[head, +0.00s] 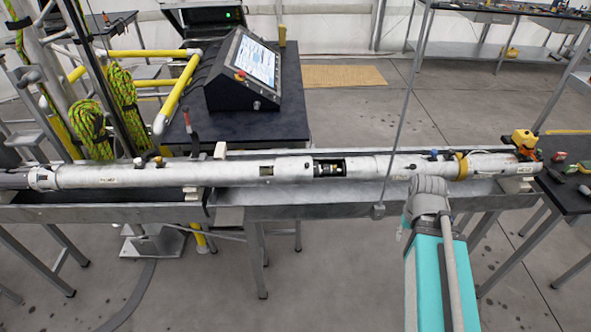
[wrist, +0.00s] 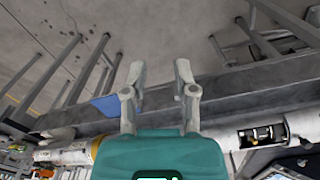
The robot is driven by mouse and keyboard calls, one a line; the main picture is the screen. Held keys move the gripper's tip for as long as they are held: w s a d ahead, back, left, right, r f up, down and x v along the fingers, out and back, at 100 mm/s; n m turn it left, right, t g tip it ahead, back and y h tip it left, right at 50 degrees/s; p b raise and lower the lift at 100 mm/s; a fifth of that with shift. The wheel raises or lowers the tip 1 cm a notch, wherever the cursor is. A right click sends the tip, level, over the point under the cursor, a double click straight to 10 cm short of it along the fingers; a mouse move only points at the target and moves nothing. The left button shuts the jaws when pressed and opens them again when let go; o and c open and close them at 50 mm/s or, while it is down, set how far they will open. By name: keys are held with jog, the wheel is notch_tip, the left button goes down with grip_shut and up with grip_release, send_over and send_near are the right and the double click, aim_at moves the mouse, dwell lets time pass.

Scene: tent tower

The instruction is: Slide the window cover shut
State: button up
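A long white tube (head: 110,176) lies level along a metal trough. Its larger window (head: 329,168) is open, showing dark and brass-coloured parts inside. White sleeve sections adjoin the opening on both sides; I cannot tell which is the sliding window cover. The open window also shows at the lower right of the wrist view (wrist: 262,135), to the right of my gripper body. My gripper (wrist: 160,75) is open, with nothing between its two grey fingers. In the head view my arm reaches towards the tube right of the window; the fingers cannot be made out there.
The metal trough (head: 270,214) runs below the tube. A thin grey upright rod (head: 404,110) stands between the window and the tube's right end. A black table with a control console (head: 243,75) stands behind.

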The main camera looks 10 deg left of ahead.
jog(key=shift+w+a+f+h+b, duration=0.25)
jog(key=shift+w+f+h+b, duration=0.05)
jog(key=shift+w+f+b, duration=0.1)
grip_shut()
jog(key=w+a+f+n+t+h+b, duration=0.4)
jog(key=w+a+n+t+h+b, duration=0.25)
jog(key=w+a+b, duration=0.7)
jog(key=s+a+r+n+t+h+b, duration=0.1)
jog(key=a+t, duration=0.3)
jog(key=a, duration=1.1)
jog(key=s+a+r+n+t+b, duration=0.2)
jog(key=a+n+t+b, duration=0.2)
jog(key=a, duration=1.1)
jog(key=shift+a+r+n+t+h+b, duration=0.25)
jog(key=shift+n+t+h+b, duration=0.1)
jog(key=shift+t, duration=0.3)
jog(key=shift+s, duration=0.1)
